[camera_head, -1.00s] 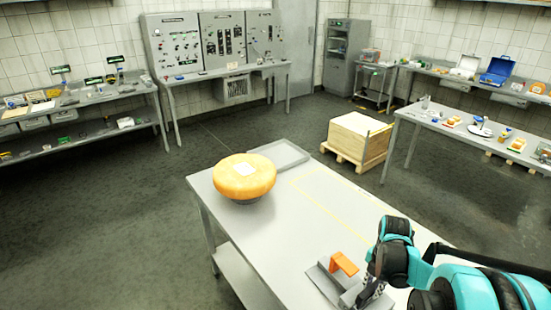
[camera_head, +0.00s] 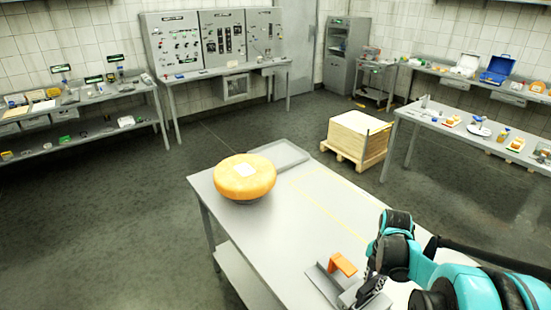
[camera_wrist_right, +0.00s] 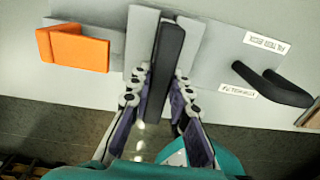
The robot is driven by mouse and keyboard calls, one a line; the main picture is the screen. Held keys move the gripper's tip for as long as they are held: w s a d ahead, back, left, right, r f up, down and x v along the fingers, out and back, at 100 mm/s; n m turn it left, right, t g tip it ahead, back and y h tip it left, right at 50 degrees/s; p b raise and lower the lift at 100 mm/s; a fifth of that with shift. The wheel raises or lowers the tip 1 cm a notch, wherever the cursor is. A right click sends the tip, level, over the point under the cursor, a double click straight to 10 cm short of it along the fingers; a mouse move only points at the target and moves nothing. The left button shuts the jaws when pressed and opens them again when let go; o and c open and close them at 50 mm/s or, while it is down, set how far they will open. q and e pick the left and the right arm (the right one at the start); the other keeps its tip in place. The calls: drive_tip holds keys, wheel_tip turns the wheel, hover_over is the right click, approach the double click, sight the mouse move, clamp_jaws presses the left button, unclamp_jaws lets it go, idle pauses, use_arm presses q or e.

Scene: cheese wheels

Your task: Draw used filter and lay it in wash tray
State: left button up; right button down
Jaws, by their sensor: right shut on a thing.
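My right gripper (camera_wrist_right: 160,78) is shut on an upright dark bar (camera_wrist_right: 166,55) that stands at a grey plate. The bar looks like a handle; whether it belongs to the used filter I cannot tell. In the head view the right gripper (camera_head: 370,288) is at the near right of the table, beside a grey fixture (camera_head: 322,284) with an orange block (camera_head: 343,264). The orange block (camera_wrist_right: 75,50) also shows left of the fingers in the wrist view. A shallow grey tray (camera_head: 280,152), possibly the wash tray, lies empty at the table's far end. My left gripper is out of view.
A cheese wheel (camera_head: 245,178) with a white label sits on a dark stand at the table's far left. A yellow outline marks bare tabletop (camera_head: 325,205) in the middle. A black curved handle (camera_wrist_right: 272,85) is right of the fingers, near small labels.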

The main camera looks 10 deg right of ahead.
drive_tip(key=shift+r+p, duration=0.65)
drive_tip(key=shift+r, duration=0.3)
drive_tip(key=shift+r+p, duration=1.1)
drive_tip(key=shift+r, duration=0.45)
drive_tip(key=shift+f, duration=0.1)
